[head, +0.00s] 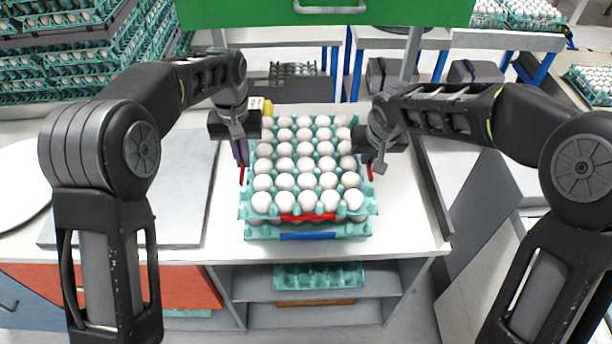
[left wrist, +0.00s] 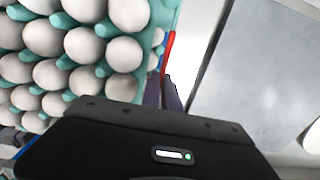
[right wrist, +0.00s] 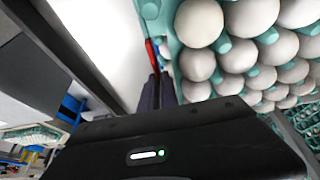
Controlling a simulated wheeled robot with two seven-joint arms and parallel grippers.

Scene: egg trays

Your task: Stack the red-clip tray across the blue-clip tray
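The red-clip tray (head: 309,217), full of white eggs, lies over the blue-clip tray (head: 308,237) on the white worktop. Its front edge shows just above the blue clip. Eggs of the lower tray peek out between them; most of that tray is hidden. My left gripper (head: 241,155) points down at the left edge of the upper tray, beside a red side piece (left wrist: 168,47). My right gripper (head: 367,155) is at the right edge, beside another red side piece (right wrist: 150,52). Dark fingers show at the rim in both wrist views, but their gap and grip are hidden.
Stacked egg trays (head: 75,75) stand at the back left. A grey plate (head: 165,190) lies on the worktop to the left. A small yellow-topped thing (head: 262,106) is behind the left gripper. A green bin (head: 325,12) is at the back. A turquoise tray (head: 318,276) sits on the shelf below.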

